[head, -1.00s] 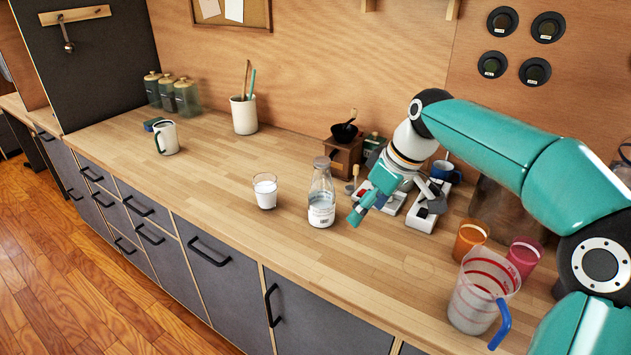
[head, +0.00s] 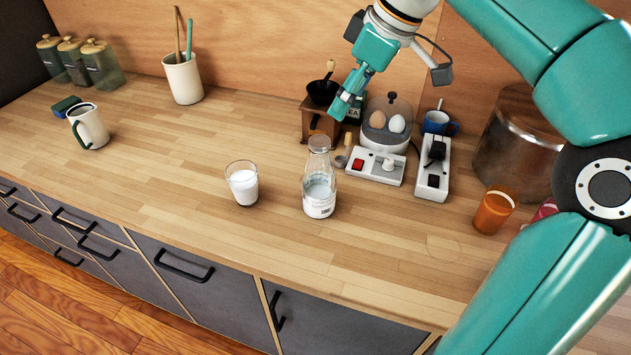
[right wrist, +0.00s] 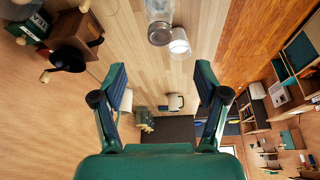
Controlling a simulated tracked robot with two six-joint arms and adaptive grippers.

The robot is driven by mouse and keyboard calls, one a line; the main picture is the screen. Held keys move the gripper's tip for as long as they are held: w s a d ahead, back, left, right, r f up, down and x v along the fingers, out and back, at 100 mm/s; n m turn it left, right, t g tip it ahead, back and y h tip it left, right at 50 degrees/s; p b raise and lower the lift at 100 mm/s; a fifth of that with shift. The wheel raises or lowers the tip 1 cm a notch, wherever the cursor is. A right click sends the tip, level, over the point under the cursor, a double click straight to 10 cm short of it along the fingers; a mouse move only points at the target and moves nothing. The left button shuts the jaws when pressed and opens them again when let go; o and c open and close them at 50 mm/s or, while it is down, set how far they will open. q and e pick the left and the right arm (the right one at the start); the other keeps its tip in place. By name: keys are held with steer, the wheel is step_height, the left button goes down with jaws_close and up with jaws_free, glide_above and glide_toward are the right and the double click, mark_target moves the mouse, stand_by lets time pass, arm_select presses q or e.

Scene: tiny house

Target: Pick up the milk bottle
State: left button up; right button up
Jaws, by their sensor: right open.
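The milk bottle (head: 319,188) is clear glass with a grey cap and a white label. It stands upright on the wooden counter, and also shows at the top edge of the right wrist view (right wrist: 159,14). My right gripper (head: 348,105) is above and slightly right of the bottle in the head view, apart from it. In the right wrist view its two fingers (right wrist: 161,78) are spread wide with nothing between them. The bottle lies beyond the fingertips there. My left gripper is not in view.
A glass of milk (head: 243,185) stands just left of the bottle. Behind are a coffee grinder (head: 318,118), an egg cooker (head: 384,128) and a power strip (head: 433,170). An orange cup (head: 494,211) stands right. The counter (head: 400,260) in front of the bottle is clear.

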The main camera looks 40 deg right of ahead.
mark_target(321, 140)
steer(key=x, duration=0.8)
steer(key=shift+b, duration=0.4)
steer(key=shift+x, duration=2.6)
steer(key=shift+w+r, duration=0.15)
jaws_close()
